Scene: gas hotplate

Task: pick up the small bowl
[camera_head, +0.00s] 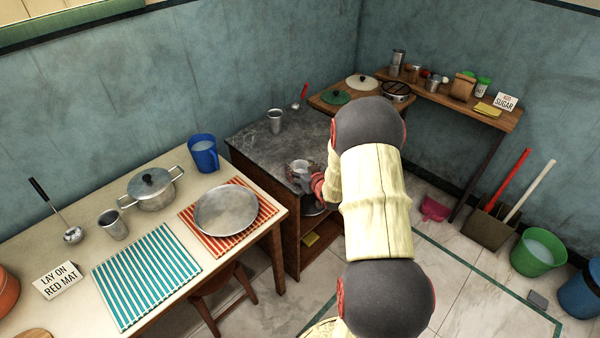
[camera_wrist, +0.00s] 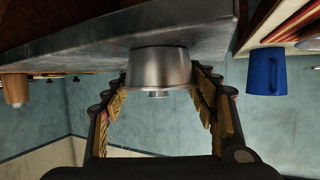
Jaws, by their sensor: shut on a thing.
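The small bowl (camera_head: 299,169) is a plain metal bowl on the dark stone top of the low cabinet (camera_head: 254,141), near its front right part. In the wrist view, which looks upside down, the bowl (camera_wrist: 160,68) sits between my fingers against the stone top. My gripper (camera_head: 317,184) comes in from the right, low over the cabinet, and is shut on the bowl. The wrist view shows its padded fingers (camera_wrist: 162,92) on both sides of the bowl. My arm hides part of the gripper in the head view.
A metal cup (camera_head: 275,121) and a red-handled ladle (camera_head: 300,97) stand further back. On the left table are a blue jug (camera_head: 204,153), a lidded pot (camera_head: 152,188) and a wide metal plate (camera_head: 226,210) on a red striped mat. A corner shelf (camera_head: 440,95) holds several small containers.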

